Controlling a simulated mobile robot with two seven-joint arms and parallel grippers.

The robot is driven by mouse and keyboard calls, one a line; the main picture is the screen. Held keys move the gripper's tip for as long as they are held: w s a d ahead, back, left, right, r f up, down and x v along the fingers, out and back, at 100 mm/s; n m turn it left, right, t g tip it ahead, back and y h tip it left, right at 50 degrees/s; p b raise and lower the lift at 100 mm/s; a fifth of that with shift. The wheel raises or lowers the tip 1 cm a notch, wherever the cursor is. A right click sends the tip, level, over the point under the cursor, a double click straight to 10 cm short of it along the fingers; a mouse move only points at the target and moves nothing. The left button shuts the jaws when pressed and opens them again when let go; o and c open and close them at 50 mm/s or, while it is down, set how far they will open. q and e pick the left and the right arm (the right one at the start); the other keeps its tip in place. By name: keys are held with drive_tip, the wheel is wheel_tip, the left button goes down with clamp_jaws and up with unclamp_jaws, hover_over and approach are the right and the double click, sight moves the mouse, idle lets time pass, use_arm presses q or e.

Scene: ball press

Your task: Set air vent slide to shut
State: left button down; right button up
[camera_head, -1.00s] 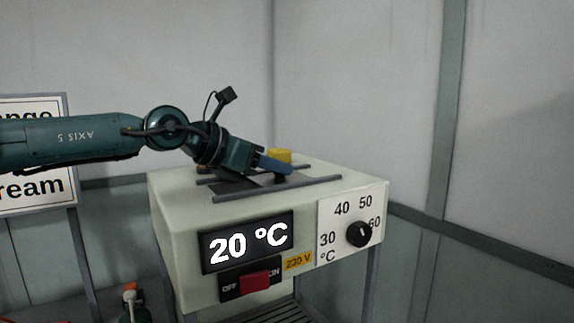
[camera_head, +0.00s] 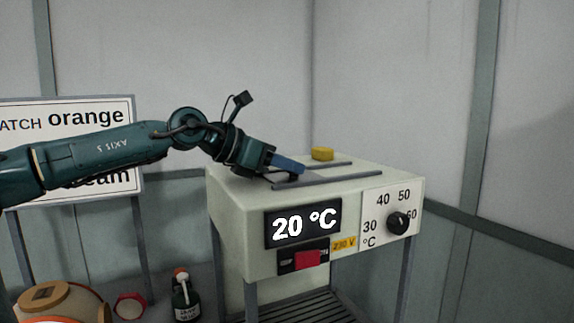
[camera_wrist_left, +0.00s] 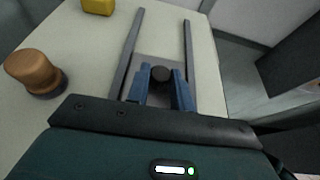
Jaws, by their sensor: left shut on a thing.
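The air vent slide is a grey plate (camera_wrist_left: 147,72) with a black knob (camera_wrist_left: 161,74), between two dark rails on top of the cream machine. My left gripper (camera_wrist_left: 160,82) has its blue fingers shut on the knob, one on each side, in the left wrist view. In the head view the same gripper (camera_head: 288,164) reaches down from the left onto the left part of the rails (camera_head: 325,179). It hides the knob and most of the plate there. My right gripper is in neither view.
A yellow block (camera_head: 322,154) stands behind the rails. A brown wooden knob (camera_wrist_left: 33,70) stands left of the rails in the wrist view. The front has a 20 °C display (camera_head: 303,223), red switch (camera_head: 307,258) and black dial (camera_head: 398,223). A sign (camera_head: 120,112) stands behind my arm.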

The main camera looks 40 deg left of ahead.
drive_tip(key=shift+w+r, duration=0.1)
use_arm(q)
drive_tip(key=c, duration=1.6)
unclamp_jaws()
drive_tip(key=shift+a, duration=0.1)
drive_tip(key=o, duration=0.3)
drive_tip(key=shift+s, duration=0.2)
drive_tip(key=shift+o, duration=0.5)
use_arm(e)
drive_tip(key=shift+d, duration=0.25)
use_arm(q)
drive_tip(key=shift+s+a+r+b, duration=0.15)
drive_tip(key=shift+s+r+b, duration=0.05)
drive_tip(key=shift+s+b, duration=0.2)
drive_tip(key=b+v, duration=0.4)
drive_tip(key=v, duration=0.7)
drive_tip(key=shift+a, duration=0.1)
drive_tip(key=shift+s+a+r, duration=0.15)
drive_tip(key=shift+s+r, duration=0.1)
drive_tip(key=shift+s, duration=0.15)
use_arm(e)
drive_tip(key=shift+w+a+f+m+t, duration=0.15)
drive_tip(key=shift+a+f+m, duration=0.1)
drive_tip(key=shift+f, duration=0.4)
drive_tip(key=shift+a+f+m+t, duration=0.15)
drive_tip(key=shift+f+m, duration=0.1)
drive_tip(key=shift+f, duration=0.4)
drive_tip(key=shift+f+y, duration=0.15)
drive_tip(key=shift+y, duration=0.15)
